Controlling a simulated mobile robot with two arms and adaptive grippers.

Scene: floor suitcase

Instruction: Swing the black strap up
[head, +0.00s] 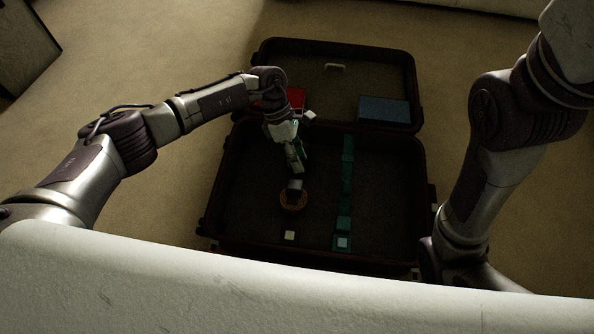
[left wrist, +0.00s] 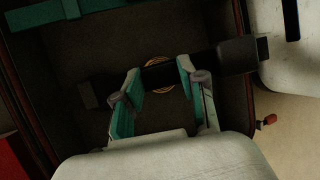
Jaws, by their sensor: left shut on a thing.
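The black strap (left wrist: 160,74) runs across the left wrist view, with a dark block-like end (left wrist: 238,55) at the right and a smaller dark end at the left. In the head view its dark block (head: 295,185) shows above a round tan item (head: 293,202). My left gripper (head: 297,160) is over the left half of the open suitcase (head: 388,190). In the left wrist view my left gripper (left wrist: 159,70) has its teal fingers on either side of the strap, shut on it. My right arm is at the right; its gripper is hidden.
A teal strap (head: 347,180) lies along the suitcase bottom, right of centre. A blue box (head: 384,110) and a red item (head: 296,97), partly behind my left arm, are in the lid. A small pale square (head: 290,235) sits near the front. The suitcase's right side is clear.

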